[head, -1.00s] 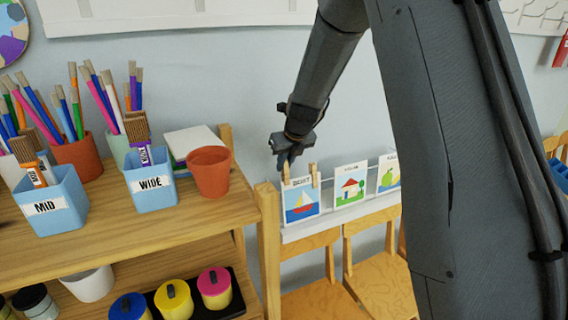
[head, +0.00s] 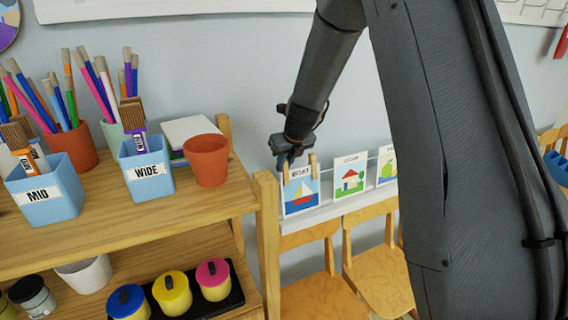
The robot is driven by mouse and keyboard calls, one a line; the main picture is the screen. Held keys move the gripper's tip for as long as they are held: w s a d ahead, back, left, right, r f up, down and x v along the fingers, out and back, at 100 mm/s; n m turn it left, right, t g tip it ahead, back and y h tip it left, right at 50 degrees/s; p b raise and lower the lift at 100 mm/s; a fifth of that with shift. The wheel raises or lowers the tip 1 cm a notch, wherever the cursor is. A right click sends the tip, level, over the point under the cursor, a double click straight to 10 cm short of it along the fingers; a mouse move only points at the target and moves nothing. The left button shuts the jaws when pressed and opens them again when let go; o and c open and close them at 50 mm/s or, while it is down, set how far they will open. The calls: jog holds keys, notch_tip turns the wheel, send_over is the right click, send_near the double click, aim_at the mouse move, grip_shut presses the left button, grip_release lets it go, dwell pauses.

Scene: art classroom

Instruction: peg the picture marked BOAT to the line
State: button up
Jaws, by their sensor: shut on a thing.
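The fingertips are small and dark, so the exact grip is hard to see. The thin line (head: 327,171) shows between the cards.
A wooden shelf (head: 215,210) with brush pots, a WIDE cup (head: 147,170) and a terracotta pot (head: 206,160) stands close on the left. Wooden chairs (head: 315,296) are below the pictures.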

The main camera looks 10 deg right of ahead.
dwell(0.4)
jog(key=o, duration=0.9)
jog(key=shift+o, duration=1.2)
jog(key=shift+r, duration=0.1)
jog(key=shift+p+v, duration=1.95)
jog(key=shift+v, duration=1.5)
jog(key=shift+s, duration=0.15)
